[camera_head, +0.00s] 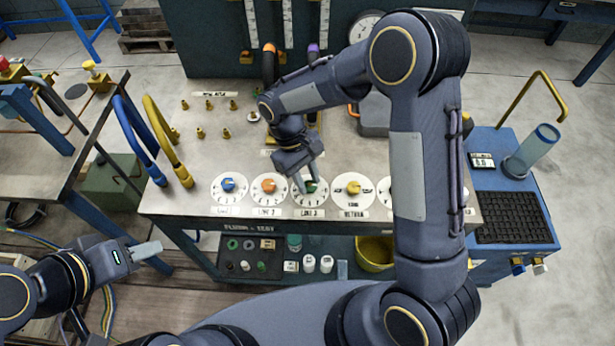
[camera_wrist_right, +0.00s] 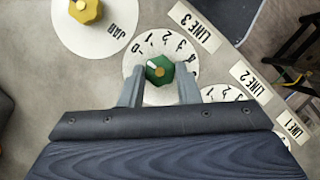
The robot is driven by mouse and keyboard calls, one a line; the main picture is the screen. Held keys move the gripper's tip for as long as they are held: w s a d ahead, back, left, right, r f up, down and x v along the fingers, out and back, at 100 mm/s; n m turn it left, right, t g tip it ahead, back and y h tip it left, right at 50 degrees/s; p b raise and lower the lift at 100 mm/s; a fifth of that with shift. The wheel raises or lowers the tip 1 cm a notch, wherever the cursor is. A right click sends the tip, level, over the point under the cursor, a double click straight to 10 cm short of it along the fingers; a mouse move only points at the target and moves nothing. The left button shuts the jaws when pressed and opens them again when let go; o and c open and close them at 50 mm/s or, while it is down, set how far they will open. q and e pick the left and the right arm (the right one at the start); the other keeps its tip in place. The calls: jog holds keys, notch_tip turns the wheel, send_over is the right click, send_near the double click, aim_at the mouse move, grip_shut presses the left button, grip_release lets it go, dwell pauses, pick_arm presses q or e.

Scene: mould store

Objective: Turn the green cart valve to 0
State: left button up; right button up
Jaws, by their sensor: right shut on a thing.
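The green valve (camera_wrist_right: 159,69) is a faceted knob on a round white dial with black numbers, beside a LINE 3 label. It shows partly in the head view (camera_head: 312,187), the rest hidden by my gripper. Its white pointer mark aims at the low-number end of the scale, around 0 to 1; I cannot tell exactly where. My right gripper (camera_wrist_right: 160,88) has one finger on each side of the knob and is shut on it. My left gripper (camera_head: 147,250) hangs low at the left, away from the valves; its finger gap is not clear.
A blue knob (camera_head: 228,185) and an orange knob (camera_head: 268,186) stand left of the green one, a yellow knob (camera_head: 353,188) right of it. Blue and yellow curved handles rise at the bench's left end. A shelf below holds small parts and a yellow bucket (camera_head: 374,252).

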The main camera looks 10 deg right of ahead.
dwell(0.4)
jog(key=o, duration=1)
jog(key=shift+c, duration=0.2)
jog(key=v, duration=0.8)
jog(key=shift+b, duration=0.35)
